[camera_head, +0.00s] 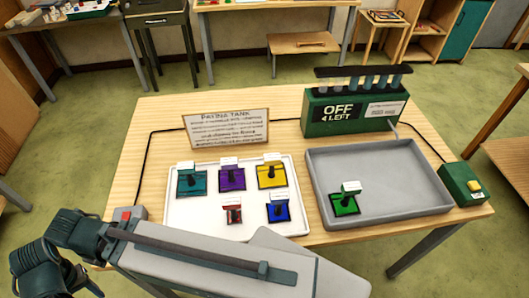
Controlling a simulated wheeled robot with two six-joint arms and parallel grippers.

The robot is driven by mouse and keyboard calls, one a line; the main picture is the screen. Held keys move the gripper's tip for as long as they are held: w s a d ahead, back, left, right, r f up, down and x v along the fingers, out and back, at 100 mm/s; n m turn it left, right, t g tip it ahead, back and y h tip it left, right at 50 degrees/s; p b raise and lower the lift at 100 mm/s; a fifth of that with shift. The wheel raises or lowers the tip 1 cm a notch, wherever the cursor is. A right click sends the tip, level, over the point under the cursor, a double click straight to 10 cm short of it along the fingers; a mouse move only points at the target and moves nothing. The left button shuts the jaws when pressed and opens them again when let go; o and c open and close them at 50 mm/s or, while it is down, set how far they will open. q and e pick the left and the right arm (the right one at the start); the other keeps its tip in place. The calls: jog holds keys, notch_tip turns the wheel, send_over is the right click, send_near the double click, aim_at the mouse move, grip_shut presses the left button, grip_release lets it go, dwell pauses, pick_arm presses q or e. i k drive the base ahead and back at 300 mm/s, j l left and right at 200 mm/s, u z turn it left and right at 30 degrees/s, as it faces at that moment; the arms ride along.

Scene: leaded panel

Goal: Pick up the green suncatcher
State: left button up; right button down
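The green suncatcher (345,205) is a small green square piece with a dark upright part and a white tab on top. It stands in the left part of the grey tray (428,208), apart from the walls. A grey and dark arm of mine crosses the bottom left of the head view, in front of the table edge. No gripper fingers can be made out, and nothing touches the green suncatcher.
A white tray (180,222) left of the grey one holds several similar coloured pieces. Behind stand a "PATINA TANK" sign (227,129) and a green box (345,112) reading "OFF 4 LEFT" with tubes. A yellow-button box (462,184) is right; a red-button box (129,215) is left.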

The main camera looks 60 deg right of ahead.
aim_at(344, 203)
jog(key=z, duration=0.45)
jog(key=k+z, duration=0.1)
jog(key=z, duration=0.8)
jog(key=k+l+z, duration=0.1)
jog(key=z, duration=0.8)
jog(key=l+z, duration=0.15)
jog(key=z, duration=0.3)
jog(key=k, duration=0.05)
